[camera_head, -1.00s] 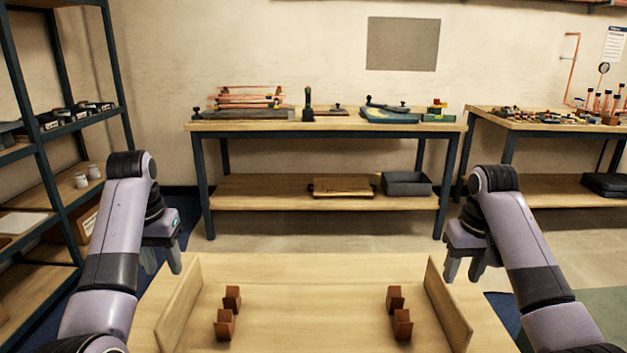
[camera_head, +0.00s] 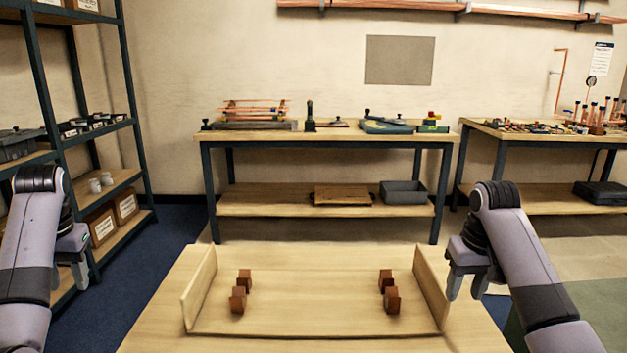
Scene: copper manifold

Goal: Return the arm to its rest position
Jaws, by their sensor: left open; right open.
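My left gripper (camera_head: 70,278) hangs at the left side of the head view, pointing down, open and empty, in front of the shelf rack. My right gripper (camera_head: 466,287) hangs pointing down just right of the wooden tray (camera_head: 320,328), open and empty. Both arms are bent, with their grippers apart from the tray and its blocks.
Small brown blocks (camera_head: 237,300) stand in two groups in the tray, the other at right (camera_head: 391,299). A workbench (camera_head: 330,137) with tools stands behind, a second bench (camera_head: 545,130) at right. A shelf rack (camera_head: 50,110) stands left. Blue floor is clear between rack and tray.

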